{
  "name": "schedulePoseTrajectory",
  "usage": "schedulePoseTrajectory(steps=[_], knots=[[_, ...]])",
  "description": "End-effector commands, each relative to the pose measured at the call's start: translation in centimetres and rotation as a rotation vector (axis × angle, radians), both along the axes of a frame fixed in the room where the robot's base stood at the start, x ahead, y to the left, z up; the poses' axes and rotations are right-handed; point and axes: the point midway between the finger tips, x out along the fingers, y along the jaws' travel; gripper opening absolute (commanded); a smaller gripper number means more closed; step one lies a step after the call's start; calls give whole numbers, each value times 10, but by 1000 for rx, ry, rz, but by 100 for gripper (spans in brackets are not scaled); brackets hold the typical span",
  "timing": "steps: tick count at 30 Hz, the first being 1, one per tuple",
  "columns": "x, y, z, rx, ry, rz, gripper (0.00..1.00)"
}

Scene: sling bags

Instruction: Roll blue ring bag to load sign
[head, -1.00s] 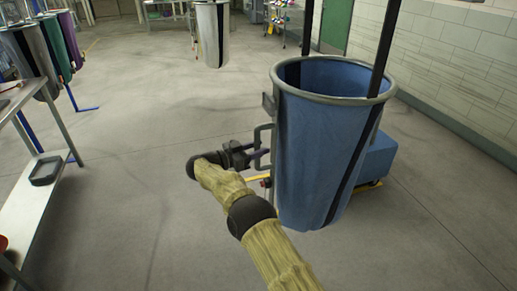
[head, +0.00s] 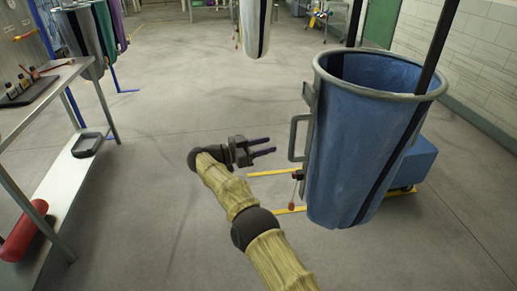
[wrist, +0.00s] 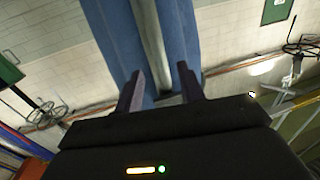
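The blue ring bag (head: 345,150) hangs upright and open from a grey ring at the right of the head view. A grey looped handle (head: 293,138) stands out from its left side. My gripper (head: 272,146) is open and empty, left of the handle with a gap between them. In the wrist view, a grey upright bar (wrist: 148,35) and blue cloth (wrist: 112,35) show beyond and between the spread fingers. I cannot make out a load sign in either view.
A blue box-shaped base (head: 420,162) sits behind the bag. Yellow strips (head: 285,211) run low by it. A shelf table (head: 50,95) with a red cylinder (head: 22,232) stands at left. Other bags (head: 256,25) hang farther back. The middle floor is clear.

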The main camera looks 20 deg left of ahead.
Motion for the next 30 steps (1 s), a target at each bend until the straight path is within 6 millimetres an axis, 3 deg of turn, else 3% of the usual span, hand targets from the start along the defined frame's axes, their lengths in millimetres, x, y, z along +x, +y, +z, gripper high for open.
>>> schedulePoseTrajectory(steps=[9,30], knots=[[-14,14,-1,0,0,0,39],[-15,15,0,0,0,-2,39]])
